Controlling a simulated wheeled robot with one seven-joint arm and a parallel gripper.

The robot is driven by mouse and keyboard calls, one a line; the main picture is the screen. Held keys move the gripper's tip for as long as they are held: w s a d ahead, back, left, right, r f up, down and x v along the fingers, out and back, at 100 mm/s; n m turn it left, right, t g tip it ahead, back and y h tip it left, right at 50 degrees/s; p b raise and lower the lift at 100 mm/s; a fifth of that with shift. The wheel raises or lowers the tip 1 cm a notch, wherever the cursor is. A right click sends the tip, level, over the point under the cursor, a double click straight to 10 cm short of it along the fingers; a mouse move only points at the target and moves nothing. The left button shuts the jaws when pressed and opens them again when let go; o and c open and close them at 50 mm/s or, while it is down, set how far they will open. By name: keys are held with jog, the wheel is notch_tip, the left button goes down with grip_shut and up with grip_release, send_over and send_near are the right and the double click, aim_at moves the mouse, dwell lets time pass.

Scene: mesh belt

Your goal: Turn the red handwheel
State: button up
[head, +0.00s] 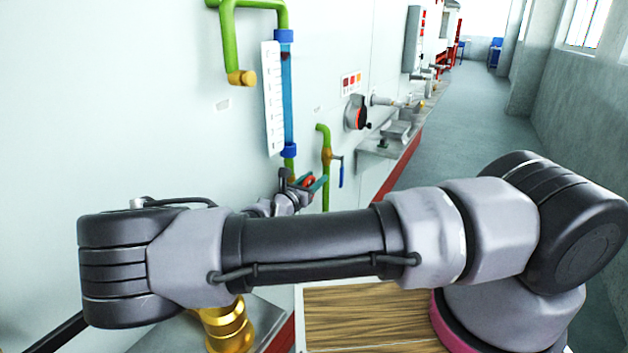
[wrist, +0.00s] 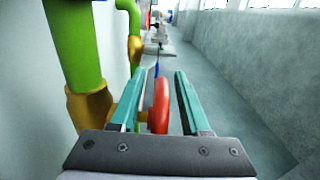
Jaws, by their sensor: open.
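The red handwheel (wrist: 160,104) shows edge-on in the wrist view, between the two fingers of my gripper (wrist: 155,100). The teal fingers are apart, one on each side of the wheel's rim. The left finger is close to the wheel; I cannot tell whether it touches. In the head view a small part of the red handwheel (head: 309,181) shows at my gripper (head: 318,184), below the blue sight tube. My arm and the fingers hide much of the wheel there.
A green pipe (wrist: 72,45) with a brass fitting (wrist: 90,105) stands left of my gripper. A thinner green pipe (head: 325,140) with a blue lever (head: 341,172) is just beyond. A grey shelf (head: 378,147) juts from the wall farther on. The aisle floor (head: 440,120) on the right is clear.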

grip_shut()
jog(key=shift+w+d+f+g+y, duration=0.15)
jog(key=shift+g+y, duration=0.25)
jog(key=shift+g, duration=0.4)
jog(key=shift+f+g+y, duration=0.55)
jog(key=shift+g+y, duration=0.25)
jog(key=shift+g, duration=0.4)
